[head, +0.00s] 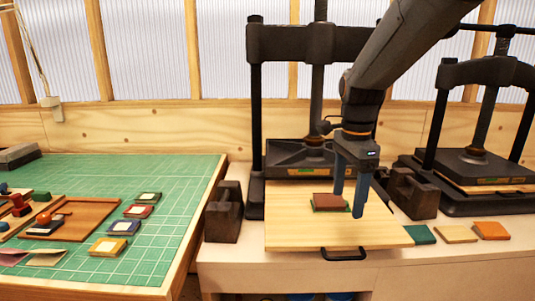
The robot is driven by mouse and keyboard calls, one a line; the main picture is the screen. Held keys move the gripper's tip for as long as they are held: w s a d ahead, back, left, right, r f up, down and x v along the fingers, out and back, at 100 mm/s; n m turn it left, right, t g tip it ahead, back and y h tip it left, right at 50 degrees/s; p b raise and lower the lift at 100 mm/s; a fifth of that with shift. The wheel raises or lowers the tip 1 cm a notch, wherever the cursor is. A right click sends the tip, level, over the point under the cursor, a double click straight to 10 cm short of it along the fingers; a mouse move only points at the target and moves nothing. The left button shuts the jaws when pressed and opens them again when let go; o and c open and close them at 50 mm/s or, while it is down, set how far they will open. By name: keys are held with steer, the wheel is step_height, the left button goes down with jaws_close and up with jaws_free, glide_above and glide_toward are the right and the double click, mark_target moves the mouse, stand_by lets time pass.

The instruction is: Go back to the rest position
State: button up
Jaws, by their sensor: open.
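My gripper (348,212) is in the head view, pointing down over the wooden board (300,236) of the nearer press. Its two blue fingers are apart and nothing shows between them. A small brown block with a green lower edge (328,202) lies on the board, just left of the fingers. In the picture the left finger comes close to the block's right side; I cannot tell if they touch. My arm comes down from the top right, in front of the press.
The black press (256,120) stands behind the board, with a second press (478,165) at right. Dark blocks (224,212) flank the board. Green, tan and orange tiles (490,231) lie at the right. A green mat (165,190) with a wooden tray (78,218) and several framed tiles is left.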

steer(key=s+f+n+t, duration=0.1)
steer(key=s+f+n, duration=1.3)
steer(key=s+n, duration=0.1)
steer(key=shift+s+f+n, duration=0.15)
steer(key=shift+s+n, duration=0.25)
steer(key=shift+n, duration=0.1)
